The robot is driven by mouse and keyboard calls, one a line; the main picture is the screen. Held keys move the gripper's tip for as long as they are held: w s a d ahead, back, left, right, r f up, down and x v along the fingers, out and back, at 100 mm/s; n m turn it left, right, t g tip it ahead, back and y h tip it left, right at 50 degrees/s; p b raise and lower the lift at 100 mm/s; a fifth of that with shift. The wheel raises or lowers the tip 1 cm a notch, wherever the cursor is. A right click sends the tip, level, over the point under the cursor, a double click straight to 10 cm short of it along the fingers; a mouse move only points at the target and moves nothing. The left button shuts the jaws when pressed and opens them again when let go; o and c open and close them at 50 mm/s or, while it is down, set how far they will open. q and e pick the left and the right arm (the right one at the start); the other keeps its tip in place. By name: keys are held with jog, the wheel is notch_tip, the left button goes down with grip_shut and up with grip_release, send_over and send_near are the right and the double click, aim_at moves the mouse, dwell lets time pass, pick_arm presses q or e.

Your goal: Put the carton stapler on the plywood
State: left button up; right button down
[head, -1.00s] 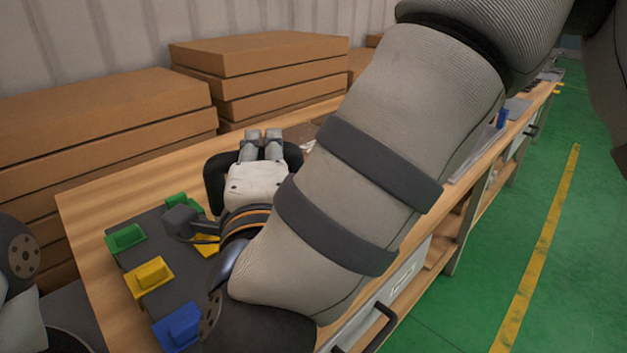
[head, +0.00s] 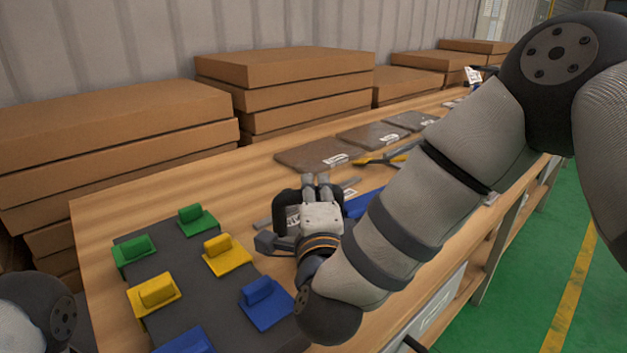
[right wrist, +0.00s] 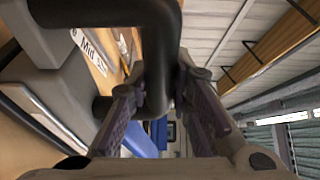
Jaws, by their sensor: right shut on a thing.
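My right gripper (head: 316,180) is above the wooden table, to the right of the dark mat, its fingertips pointing towards the back. In the right wrist view, its two fingers (right wrist: 167,100) are shut on a black bent bar (right wrist: 162,50). The bar looks like the handle of the carton stapler. I cannot tell which surface is the plywood; a brown labelled sheet (head: 308,155) lies behind the gripper. My left gripper is out of view.
A dark mat (head: 205,293) with several green, yellow and blue blocks lies at the left. More labelled sheets (head: 374,136) lie along the table's back. A blue thing (head: 364,203) is close to the right gripper. Stacked cardboard boxes (head: 290,68) line the wall.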

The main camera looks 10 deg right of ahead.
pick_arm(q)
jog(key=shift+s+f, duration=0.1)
pick_arm(e)
jog(key=shift+f, duration=0.35)
jog(key=shift+f, duration=0.1)
jog(key=c, duration=1.5)
grip_release()
jog(key=shift+f, duration=0.1)
jog(key=shift+o, duration=0.2)
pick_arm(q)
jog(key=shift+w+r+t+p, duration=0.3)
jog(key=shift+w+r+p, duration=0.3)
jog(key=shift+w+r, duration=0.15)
pick_arm(e)
jog(key=s+a, duration=0.1)
jog(key=s, duration=1.1)
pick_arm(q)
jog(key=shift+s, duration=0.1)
